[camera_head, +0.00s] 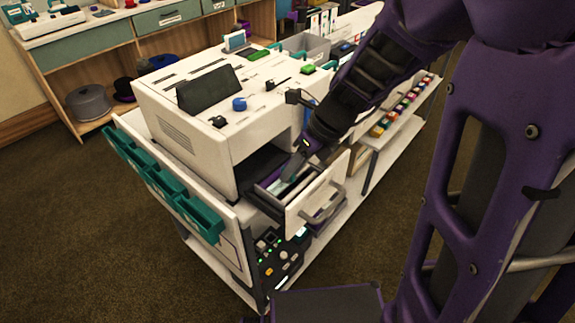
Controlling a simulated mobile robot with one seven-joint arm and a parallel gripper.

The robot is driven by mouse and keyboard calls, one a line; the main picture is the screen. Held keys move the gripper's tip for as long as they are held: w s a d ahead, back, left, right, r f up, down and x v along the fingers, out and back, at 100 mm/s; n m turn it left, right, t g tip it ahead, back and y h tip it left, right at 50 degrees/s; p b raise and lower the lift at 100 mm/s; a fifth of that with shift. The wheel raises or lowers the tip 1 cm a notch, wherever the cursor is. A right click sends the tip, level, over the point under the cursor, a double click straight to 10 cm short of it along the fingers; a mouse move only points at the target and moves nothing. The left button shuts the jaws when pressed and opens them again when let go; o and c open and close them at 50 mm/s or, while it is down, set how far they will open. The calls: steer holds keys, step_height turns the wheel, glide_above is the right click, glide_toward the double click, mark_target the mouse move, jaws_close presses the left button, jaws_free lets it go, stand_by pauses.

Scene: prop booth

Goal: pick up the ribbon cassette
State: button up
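My gripper (291,172) reaches down into the open drawer (318,196) at the front of the white printer-like machine (205,108). Its fingertips are small and partly hidden, so I cannot tell if they are open or shut, or on something. Pale, narrow shapes show around the fingertips inside the drawer. I cannot clearly pick out the ribbon cassette. Much of the drawer's inside is hidden by its white front panel and by my gripper.
Small black, blue and green items lie on top of the machine, such as a blue knob-like piece (239,104). Teal bins (163,182) hang along the cart's left side. A shelf of small colored items (403,108) stands behind right. Carpet (75,235) at left is clear.

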jaws_close()
stand_by(1.4)
